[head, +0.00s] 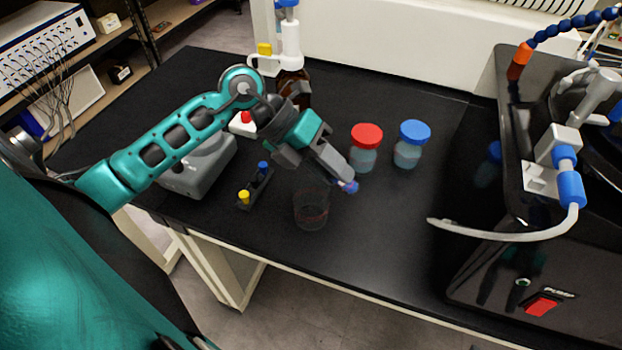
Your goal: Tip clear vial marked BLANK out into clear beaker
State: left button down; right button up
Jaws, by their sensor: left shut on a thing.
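My left gripper (338,172) reaches in from the left over the black bench. It is shut on a small vial (350,187), of which only a small bluish and pinkish end shows at the fingertips. Its label cannot be read, and the fingers hide most of it. The clear beaker (311,211) stands upright on the bench, just below and left of the fingertips in the picture. I cannot tell whether anything is inside the beaker. My right gripper is not in view.
A small dark rack (255,188) with blue- and yellow-capped vials stands left of the beaker, near a grey device (203,166). Red-lidded (365,148) and blue-lidded (411,145) jars stand behind right. A brown dispenser bottle (291,85) is behind. The black freeze dryer (470,275) fills the right.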

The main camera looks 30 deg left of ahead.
pick_arm(q)
jog(key=shift+f+h, duration=0.3)
jog(key=shift+f+h, duration=0.3)
jog(key=shift+f, duration=0.05)
jog(key=shift+s+a+r+t+h, duration=0.1)
jog(key=shift+t+h, duration=0.25)
jog(key=shift+h, duration=0.5)
jog(key=shift+a+r+t+h, duration=0.1)
jog(key=shift+t+h, duration=0.25)
jog(key=shift+h, duration=0.5)
dwell(0.7)
jog(key=shift+a+f+b, duration=0.1)
jog(key=shift+a+b, duration=0.05)
jog(key=shift+b, duration=0.2)
jog(key=shift+s+a+t+h+b, duration=0.15)
jog(key=shift+a+t+h+b, duration=0.2)
jog(key=shift+h+b, duration=0.5)
jog(key=shift+a+r+t+h+b, duration=0.15)
jog(key=shift+r+t+h+b, duration=0.1)
jog(key=shift+r+h+b, duration=0.5)
dwell(0.6)
jog(key=shift+a+r+h+b, duration=0.1)
jog(key=shift+r+h+b, duration=0.2)
jog(key=shift+h+b, duration=0.7)
dwell(0.4)
